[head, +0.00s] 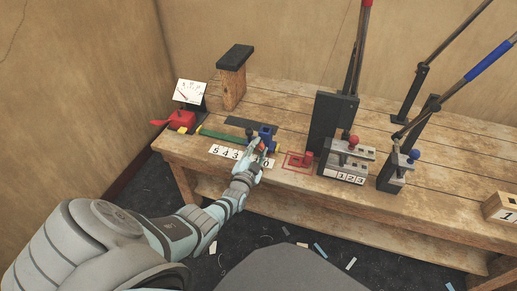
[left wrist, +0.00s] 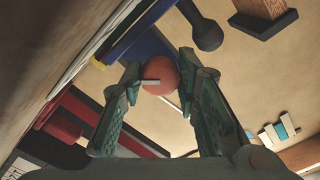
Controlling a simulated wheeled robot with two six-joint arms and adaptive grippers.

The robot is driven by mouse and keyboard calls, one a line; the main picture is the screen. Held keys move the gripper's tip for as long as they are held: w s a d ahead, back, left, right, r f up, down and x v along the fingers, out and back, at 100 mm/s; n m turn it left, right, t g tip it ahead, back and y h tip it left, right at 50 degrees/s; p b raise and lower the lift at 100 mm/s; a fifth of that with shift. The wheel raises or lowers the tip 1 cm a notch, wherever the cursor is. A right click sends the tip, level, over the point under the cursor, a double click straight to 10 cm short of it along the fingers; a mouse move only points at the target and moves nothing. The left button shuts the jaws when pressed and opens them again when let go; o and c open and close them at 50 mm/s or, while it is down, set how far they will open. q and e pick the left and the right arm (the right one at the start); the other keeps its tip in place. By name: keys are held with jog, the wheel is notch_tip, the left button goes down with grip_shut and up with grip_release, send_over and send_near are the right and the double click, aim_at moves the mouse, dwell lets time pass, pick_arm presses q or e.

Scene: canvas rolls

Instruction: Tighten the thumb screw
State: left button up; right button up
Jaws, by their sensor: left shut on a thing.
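The thumb screw's round red head (left wrist: 161,76) sits between my left fingertips in the left wrist view. My left gripper (left wrist: 158,82) is shut on it, with a finger on each side. A blue block (left wrist: 150,45) lies right behind the red head. In the head view, my left gripper (head: 262,150) reaches over the workbench's front edge to the blue fixture (head: 267,131), beside a strip of white number tiles (head: 225,152). There the gripper largely hides the screw. My right gripper is not in view.
Metal fixtures (head: 348,155) and tall levers (head: 484,62) stand to the right. Scraps litter the floor.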

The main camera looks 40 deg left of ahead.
pick_arm(q)
jog(key=shift+m, duration=0.7)
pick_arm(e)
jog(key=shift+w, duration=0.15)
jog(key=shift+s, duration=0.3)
pick_arm(q)
jog(key=o, duration=1.2)
jog(key=shift+c, duration=0.2)
jog(key=v, duration=1.2)
